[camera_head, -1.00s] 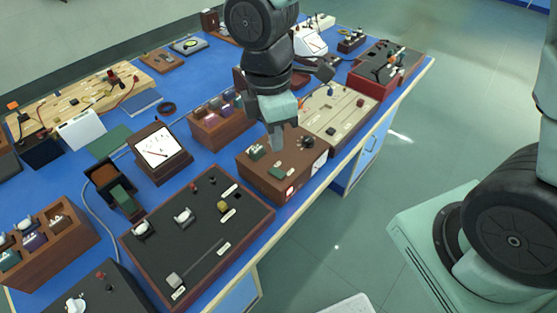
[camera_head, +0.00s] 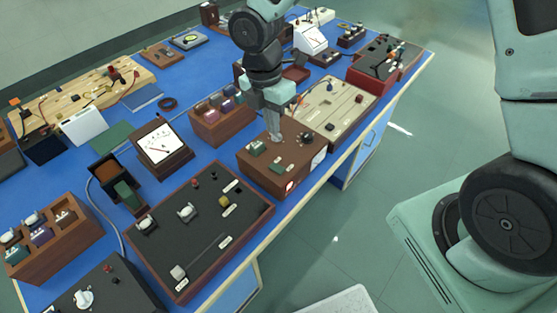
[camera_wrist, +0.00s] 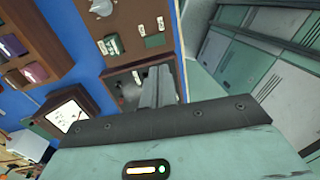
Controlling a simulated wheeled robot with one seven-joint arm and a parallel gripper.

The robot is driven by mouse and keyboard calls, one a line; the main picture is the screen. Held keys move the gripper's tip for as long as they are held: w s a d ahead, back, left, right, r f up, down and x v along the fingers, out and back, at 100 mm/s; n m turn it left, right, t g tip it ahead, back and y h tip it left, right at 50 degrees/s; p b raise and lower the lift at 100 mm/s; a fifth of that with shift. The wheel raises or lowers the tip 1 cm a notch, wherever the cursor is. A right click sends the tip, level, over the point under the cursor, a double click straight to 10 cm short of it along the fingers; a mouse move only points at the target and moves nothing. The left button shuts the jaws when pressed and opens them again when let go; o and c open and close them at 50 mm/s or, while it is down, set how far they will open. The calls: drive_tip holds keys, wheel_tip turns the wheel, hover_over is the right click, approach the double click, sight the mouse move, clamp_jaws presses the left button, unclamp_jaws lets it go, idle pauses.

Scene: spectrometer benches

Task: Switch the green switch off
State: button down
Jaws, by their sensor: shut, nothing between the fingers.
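A green switch (camera_head: 257,148) sits on the top of a brown box (camera_head: 262,180) at the front edge of the bench. A lit red-white lamp (camera_head: 290,186) shows on the box's front face. My gripper (camera_head: 275,137) is shut and empty, pointing down over the box top, just right of and behind the green switch. I cannot tell whether the fingertips touch the box. In the wrist view the shut fingers (camera_wrist: 157,85) point up the picture, and a green switch (camera_wrist: 112,44) shows beyond them to the left. Its tilt is too small to tell.
A dark knob (camera_head: 307,138) stands on the box, right of my fingers. A beige panel (camera_head: 335,105) adjoins behind, a dark panel box (camera_head: 165,260) in front. A wooden rack (camera_head: 222,126) and a meter (camera_head: 160,145) stand to the left. Open floor lies right of the bench.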

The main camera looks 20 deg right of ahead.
sight(280, 170)
drive_tip(key=f+p, duration=0.1)
drive_tip(key=f, duration=0.3)
drive_tip(key=s+f, duration=0.1)
drive_tip(key=f, duration=0.3)
drive_tip(key=d+f+p, duration=0.1)
drive_tip(key=f, duration=0.3)
drive_tip(key=shift+s+f+p, duration=0.3)
drive_tip(key=shift+f+p, duration=0.05)
drive_tip(key=shift+f, duration=0.05)
drive_tip(key=shift+s+f+b, duration=0.15)
drive_tip(key=shift+f+b, duration=0.2)
drive_tip(key=shift+r, duration=0.1)
